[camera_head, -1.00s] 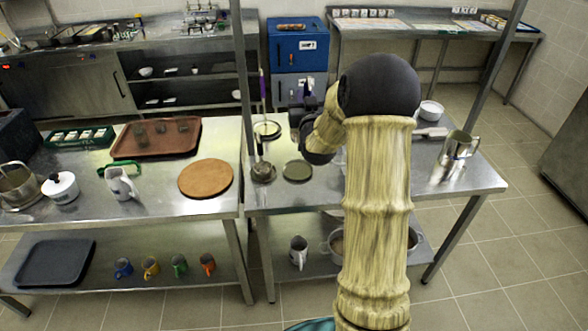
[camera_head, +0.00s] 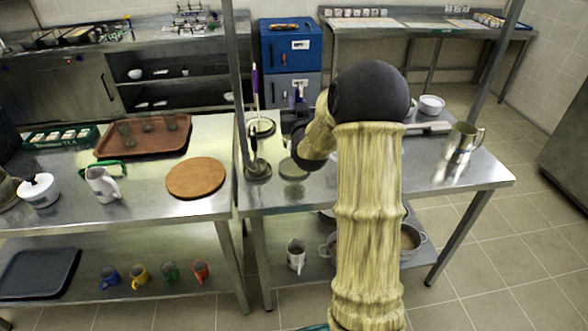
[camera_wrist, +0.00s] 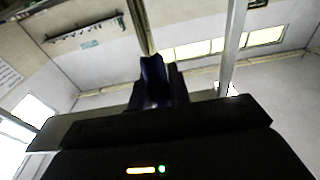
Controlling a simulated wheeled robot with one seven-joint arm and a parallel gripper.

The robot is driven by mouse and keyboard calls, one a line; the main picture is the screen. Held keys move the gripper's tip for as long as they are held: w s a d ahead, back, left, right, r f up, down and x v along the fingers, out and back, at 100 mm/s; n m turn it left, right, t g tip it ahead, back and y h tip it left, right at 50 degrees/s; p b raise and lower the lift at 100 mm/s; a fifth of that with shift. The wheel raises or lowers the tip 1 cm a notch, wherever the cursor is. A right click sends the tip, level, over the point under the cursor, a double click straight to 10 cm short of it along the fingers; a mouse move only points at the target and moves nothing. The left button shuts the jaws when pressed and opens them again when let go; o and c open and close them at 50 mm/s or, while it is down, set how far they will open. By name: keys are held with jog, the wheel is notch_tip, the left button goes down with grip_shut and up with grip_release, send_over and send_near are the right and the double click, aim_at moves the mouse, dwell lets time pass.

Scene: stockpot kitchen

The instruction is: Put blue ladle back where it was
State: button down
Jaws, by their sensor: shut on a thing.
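My gripper (camera_head: 299,112) is at the end of my arm over the back of the right-hand steel table, partly hidden by my arm. In the wrist view my gripper (camera_wrist: 155,88) is shut on a dark blue part, apparently the blue ladle (camera_wrist: 153,70), with a pale thin shaft running up from it. The ladle's bowl is not clearly visible. Left of my gripper, a purple-handled ladle (camera_head: 255,88) stands upright at a round holder. A dark-handled ladle (camera_head: 254,150) stands nearer the front in another holder. A flat round dish (camera_head: 292,168) lies beside it, with nothing clearly on it.
A steel post (camera_head: 238,80) rises between the two tables, close left of the ladles. A metal pitcher (camera_head: 460,145) and a white bowl (camera_head: 431,105) stand to the right. A round wooden board (camera_head: 196,178) lies on the left table.

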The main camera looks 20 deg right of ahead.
jog(key=shift+f+p, duration=0.35)
jog(key=shift+f, duration=2.5)
jog(key=shift+f, duration=2.1)
jog(key=shift+f, duration=0.15)
jog(key=c, duration=1.3)
grip_release()
jog(key=shift+p, duration=0.3)
